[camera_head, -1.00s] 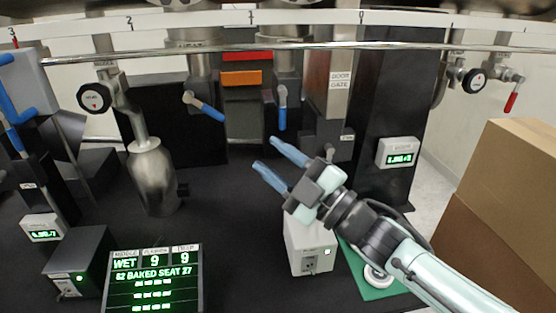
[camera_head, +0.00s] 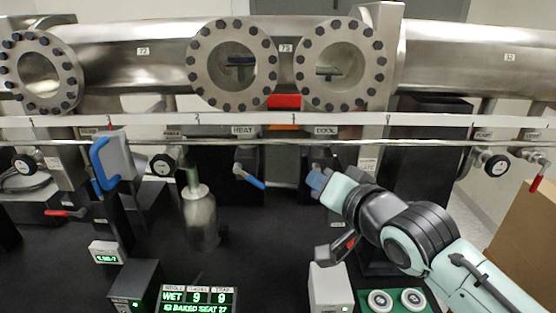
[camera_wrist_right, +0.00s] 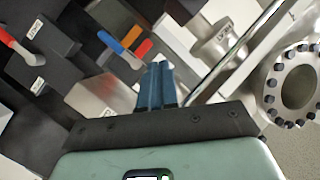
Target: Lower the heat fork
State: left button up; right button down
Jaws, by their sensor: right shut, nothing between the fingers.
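The HEAT label (camera_head: 242,130) sits above a lever with a blue handle (camera_head: 250,178) that slants down to the right. Above it, a round window (camera_head: 232,66) in the steel tube shows a dark, flat piece inside; I cannot tell whether it is the heat fork. The COOL label (camera_head: 325,130) is to the right. My right gripper (camera_head: 318,181) is shut and empty in front of the COOL lever, which it largely hides, to the right of the HEAT lever. In the right wrist view its blue fingers (camera_wrist_right: 157,82) are together. My left gripper is not in view.
A steel rail (camera_head: 280,143) crosses in front of the column. A second round window (camera_head: 341,66) is above COOL. A steel bottle (camera_head: 200,215), a green-lettered display (camera_head: 199,298) and a white box (camera_head: 329,288) stand on the dark table. Cardboard boxes (camera_head: 520,235) are at the right.

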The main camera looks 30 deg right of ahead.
aim_at(250, 177)
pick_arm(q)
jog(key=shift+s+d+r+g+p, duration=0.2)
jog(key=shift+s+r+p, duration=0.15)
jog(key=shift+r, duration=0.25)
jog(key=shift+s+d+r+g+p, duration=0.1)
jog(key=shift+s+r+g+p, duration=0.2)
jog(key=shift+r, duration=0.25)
pick_arm(e)
jog(key=w+a+f+m, duration=0.1)
jog(key=w+f, duration=0.1)
jog(key=w, duration=0.3)
jog(key=w+a+f+m+g, duration=0.1)
jog(key=w+a+f, duration=0.1)
jog(key=w, duration=0.3)
jog(key=shift+w+f+m+y, duration=0.3)
jog(key=shift+f+y, duration=0.1)
jog(key=shift+f, duration=0.35)
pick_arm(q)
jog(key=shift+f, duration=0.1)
